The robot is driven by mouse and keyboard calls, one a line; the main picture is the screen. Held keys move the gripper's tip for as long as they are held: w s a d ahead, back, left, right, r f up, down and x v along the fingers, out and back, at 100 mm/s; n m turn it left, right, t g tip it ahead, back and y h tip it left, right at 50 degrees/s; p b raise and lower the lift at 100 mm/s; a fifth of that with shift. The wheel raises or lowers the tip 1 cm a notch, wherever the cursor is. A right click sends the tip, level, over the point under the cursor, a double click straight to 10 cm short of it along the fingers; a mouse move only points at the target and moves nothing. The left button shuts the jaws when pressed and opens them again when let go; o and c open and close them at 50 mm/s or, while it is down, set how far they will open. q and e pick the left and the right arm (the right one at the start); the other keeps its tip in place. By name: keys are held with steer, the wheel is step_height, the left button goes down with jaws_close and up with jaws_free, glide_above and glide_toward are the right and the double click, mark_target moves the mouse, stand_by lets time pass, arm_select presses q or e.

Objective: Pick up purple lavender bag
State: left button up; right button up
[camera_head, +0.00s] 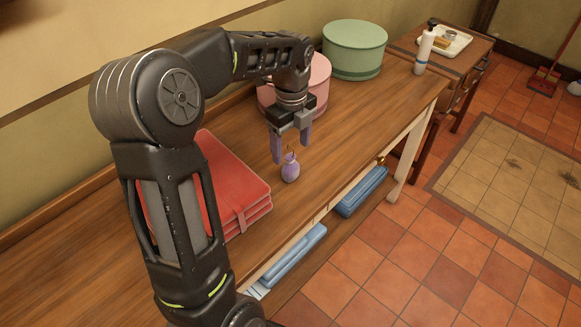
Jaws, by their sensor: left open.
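The purple lavender bag (290,169) is small and rounded, with a narrow tied neck and a loop at its top. It stands on the wooden table (345,150) near the middle, toward the front edge. My left gripper (291,150) points down just above and behind the bag, with its fingers apart. One finger is to the left of the bag's neck and the other to the upper right. I cannot tell whether the fingers touch the bag. My right gripper is not in view.
A pink round box (318,84) stands behind my gripper, and a green round box (354,50) is at the back. A white bottle (425,52) is at the far right end. Folded red cloths (233,178) lie at left. Blue folded items (361,192) sit below the tabletop.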

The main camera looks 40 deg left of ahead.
mark_target(290, 166)
arm_select(q)
steer(key=shift+f, duration=1)
steer(key=shift+f, duration=0.1)
step_height(290, 166, down, 5)
steer(key=shift+s, duration=0.15)
steer(key=shift+c, duration=0.3)
steer(key=c, duration=1.4)
